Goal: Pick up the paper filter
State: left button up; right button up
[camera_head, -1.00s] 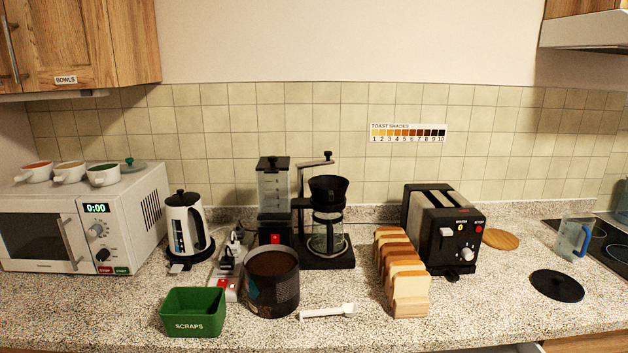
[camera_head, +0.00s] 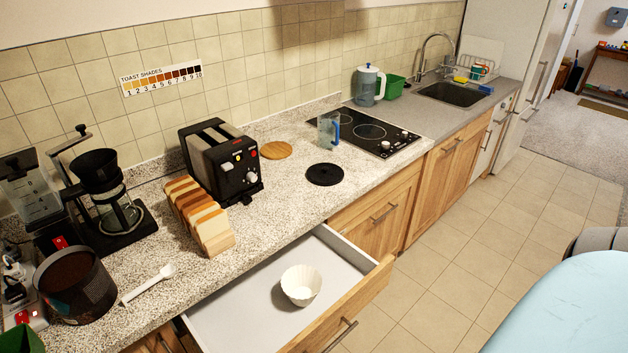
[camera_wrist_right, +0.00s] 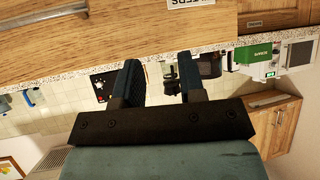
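The paper filter (camera_head: 301,285) is a white fluted cup, standing open side up in the open drawer (camera_head: 236,318) below the counter. Nothing holds it. My right gripper (camera_wrist_right: 162,82) shows in the right wrist view with its two dark fingers apart and nothing between them. That view is upside down, with a wooden drawer front (camera_wrist_right: 130,40) and part of a label close beyond the fingertips. The paper filter does not show there. Neither gripper shows in the head view.
Above the drawer, the counter holds a coffee maker (camera_head: 107,205), a tin of ground coffee (camera_head: 75,285), a white scoop (camera_head: 150,284), bread slices (camera_head: 215,228), and a toaster (camera_head: 222,165). A pale blue rounded surface (camera_head: 570,305) stands at lower right. The tiled floor between is clear.

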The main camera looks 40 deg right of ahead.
aim_at(301, 284)
jog(key=i+j+z, duration=0.1)
jog(key=j+z, duration=0.2)
jog(key=z, duration=0.15)
jog(key=j+z, duration=0.3)
jog(key=z, duration=0.2)
jog(key=i+z, duration=0.2)
jog(key=z, duration=0.3)
jog(key=i+j+z, duration=0.1)
jog(key=z, duration=0.35)
jog(key=i+j, duration=0.05)
